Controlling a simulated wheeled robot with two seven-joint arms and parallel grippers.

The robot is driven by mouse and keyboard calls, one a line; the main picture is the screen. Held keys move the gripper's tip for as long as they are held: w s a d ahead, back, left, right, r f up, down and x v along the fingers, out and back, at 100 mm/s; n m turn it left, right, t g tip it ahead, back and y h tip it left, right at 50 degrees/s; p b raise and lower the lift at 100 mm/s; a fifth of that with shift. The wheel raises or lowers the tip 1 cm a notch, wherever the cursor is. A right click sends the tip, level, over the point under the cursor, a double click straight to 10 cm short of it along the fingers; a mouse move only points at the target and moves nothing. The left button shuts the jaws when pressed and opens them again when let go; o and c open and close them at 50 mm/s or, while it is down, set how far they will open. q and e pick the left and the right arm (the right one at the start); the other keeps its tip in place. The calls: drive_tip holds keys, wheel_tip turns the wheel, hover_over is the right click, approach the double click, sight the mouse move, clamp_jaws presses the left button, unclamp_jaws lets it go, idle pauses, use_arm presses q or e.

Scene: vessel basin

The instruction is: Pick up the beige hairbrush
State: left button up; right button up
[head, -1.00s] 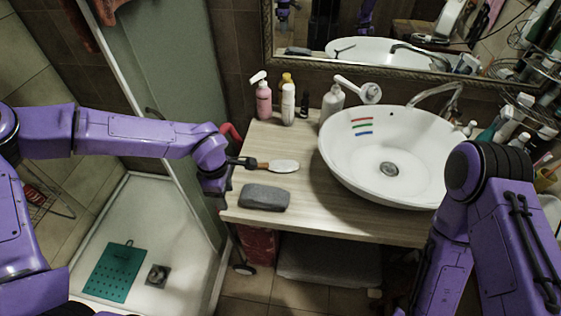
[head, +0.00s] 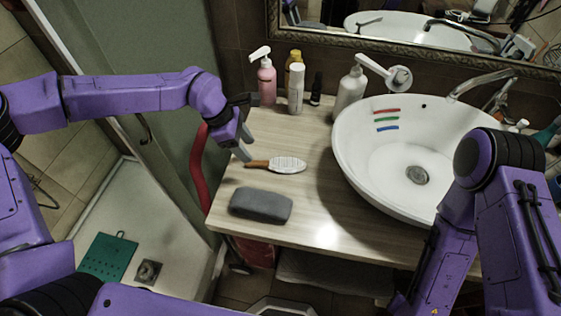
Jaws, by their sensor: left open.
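The beige hairbrush (head: 287,165) lies flat on the wooden counter (head: 318,228), with its pale head to the right and its brown handle to the left. My left gripper (head: 245,149) is at the handle end, tilted downward from the upper left. Its grey fingers are apart, with one tip close to the handle's end. I cannot tell whether it touches the handle. My right arm shows at the right, but its gripper is out of view.
A grey case (head: 261,205) lies just in front of the brush. A white basin (head: 400,195) stands to the right. A pink pump bottle (head: 266,82), a white bottle (head: 296,88) and a white dispenser (head: 351,90) stand behind. A mirror (head: 415,33) hangs at the back.

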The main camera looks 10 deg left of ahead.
sight(262, 162)
use_arm(q)
drive_tip(key=shift+x, duration=1.1)
drive_tip(key=p+x, duration=0.1)
drive_tip(key=x, duration=0.2)
drive_tip(key=p+x, duration=0.1)
drive_tip(key=x, duration=0.1)
drive_tip(key=shift+w+d+r+p, duration=0.1)
drive_tip(key=shift+w+d+p, duration=0.05)
drive_tip(key=shift+w+p, duration=0.2)
drive_tip(key=shift+d, duration=0.1)
drive_tip(key=shift+c, duration=1)
clamp_jaws()
